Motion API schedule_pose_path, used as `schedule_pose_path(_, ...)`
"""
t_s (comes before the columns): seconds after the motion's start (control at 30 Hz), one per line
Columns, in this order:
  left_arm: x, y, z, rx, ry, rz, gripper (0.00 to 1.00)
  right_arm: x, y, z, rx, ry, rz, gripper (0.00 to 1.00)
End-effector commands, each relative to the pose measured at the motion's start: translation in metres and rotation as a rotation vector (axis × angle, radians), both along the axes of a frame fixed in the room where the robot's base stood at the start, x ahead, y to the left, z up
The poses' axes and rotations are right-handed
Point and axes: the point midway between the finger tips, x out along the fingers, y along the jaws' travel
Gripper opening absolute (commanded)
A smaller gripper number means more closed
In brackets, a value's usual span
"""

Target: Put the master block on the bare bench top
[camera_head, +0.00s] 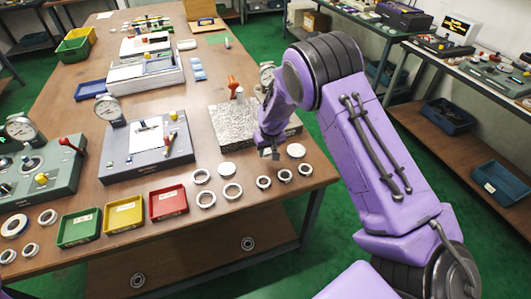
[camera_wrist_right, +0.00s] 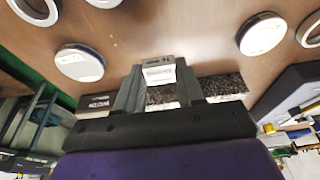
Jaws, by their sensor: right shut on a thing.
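The master block (camera_wrist_right: 160,73), a small pale grey block with a printed label, sits between the two fingers of my right gripper (camera_wrist_right: 160,86) in the right wrist view. The fingers are shut on its sides. In the head view my right gripper (camera_head: 269,153) points down at the front edge of the speckled stone plate (camera_head: 228,124); the block is mostly hidden there. I cannot tell whether the block touches anything below. The brown bench top (camera_head: 255,208) shows bare wood in front of the plate, around several rings. My left gripper is not in view.
Rings and a white disc (camera_head: 228,169) lie close in front of the plate; rings (camera_head: 264,182) lie near the right edge. Red (camera_head: 168,202), yellow (camera_head: 123,215) and green (camera_head: 79,228) trays stand front left. A dial gauge fixture (camera_head: 147,150) stands left of the plate.

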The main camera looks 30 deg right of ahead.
Motion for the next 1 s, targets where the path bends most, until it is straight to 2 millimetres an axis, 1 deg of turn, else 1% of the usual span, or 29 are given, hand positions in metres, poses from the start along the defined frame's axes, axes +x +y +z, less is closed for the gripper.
schedule_pose_path(0.03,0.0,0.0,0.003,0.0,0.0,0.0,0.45,0.005,-0.001,-0.005,0.0,0.0,0.001,0.04)
schedule_pose_path(0.17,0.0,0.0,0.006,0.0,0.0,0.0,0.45,0.015,-0.004,-0.019,0.0,0.001,0.002,0.04)
schedule_pose_path(0.2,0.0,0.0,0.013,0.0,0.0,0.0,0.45,0.014,-0.004,-0.024,0.0,0.004,0.002,0.04)
schedule_pose_path(0.23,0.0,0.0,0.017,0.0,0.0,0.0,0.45,0.013,-0.004,-0.029,0.001,0.005,0.0,0.04)
schedule_pose_path(0.33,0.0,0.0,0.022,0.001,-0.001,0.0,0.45,0.014,-0.004,-0.043,0.0,0.002,0.001,0.04)
schedule_pose_path(0.4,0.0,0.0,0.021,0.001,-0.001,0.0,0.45,0.014,-0.004,-0.047,0.0,-0.001,0.0,0.04)
schedule_pose_path(0.6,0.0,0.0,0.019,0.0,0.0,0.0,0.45,0.014,-0.004,-0.048,0.0,-0.002,0.0,0.04)
schedule_pose_path(0.73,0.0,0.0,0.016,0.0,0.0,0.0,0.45,0.014,-0.004,-0.053,0.0,-0.001,0.001,0.04)
schedule_pose_path(0.77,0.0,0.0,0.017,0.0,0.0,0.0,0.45,0.014,-0.004,-0.051,0.0,-0.001,0.001,0.47)
schedule_pose_path(0.8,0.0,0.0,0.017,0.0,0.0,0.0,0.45,0.014,-0.004,-0.051,0.0,-0.001,0.001,0.6)
schedule_pose_path(0.83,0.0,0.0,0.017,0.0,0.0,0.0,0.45,0.014,-0.004,-0.051,0.0,-0.001,0.001,0.63)
schedule_pose_path(1.0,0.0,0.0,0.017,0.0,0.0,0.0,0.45,0.014,-0.004,-0.051,0.0,-0.001,0.001,0.63)
